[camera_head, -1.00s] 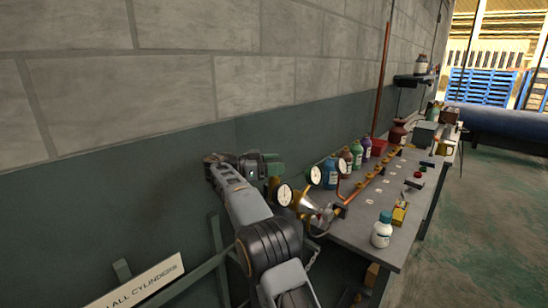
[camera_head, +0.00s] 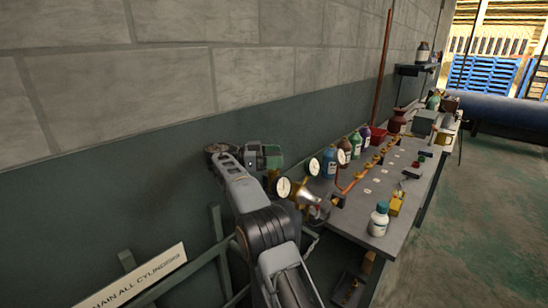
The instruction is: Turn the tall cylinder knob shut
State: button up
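My arm reaches up from the bottom centre, and its end with my gripper (camera_head: 252,158) is beside the wall, left of the bench. The fingers are too small and covered to show whether they are apart. A dull green part (camera_head: 270,157) sits right at the gripper's end; I cannot tell whether it is the knob or whether the gripper touches it. A brass regulator (camera_head: 298,192) with round white gauges (camera_head: 283,187) is just below and to the right. The tall cylinder's body is not clearly visible; my arm covers much of that area.
A grey bench (camera_head: 352,215) runs back along the wall with a copper manifold (camera_head: 362,172), several bottles and a white bottle (camera_head: 379,220) at its near end. A rack with a sign about chaining cylinders (camera_head: 130,278) stands at lower left. The floor at right is clear.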

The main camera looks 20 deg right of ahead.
aim_at(274, 154)
jog(key=shift+o, duration=0.7)
jog(key=shift+r, duration=0.25)
notch_tip(274, 154, up, 2)
jog(key=shift+r+p, duration=0.25)
jog(key=shift+p, duration=0.05)
jog(key=s+a+r+b, duration=0.3)
jog(key=s+r+b, duration=0.7)
jog(key=s+b, duration=0.2)
jog(key=shift+s, duration=0.9)
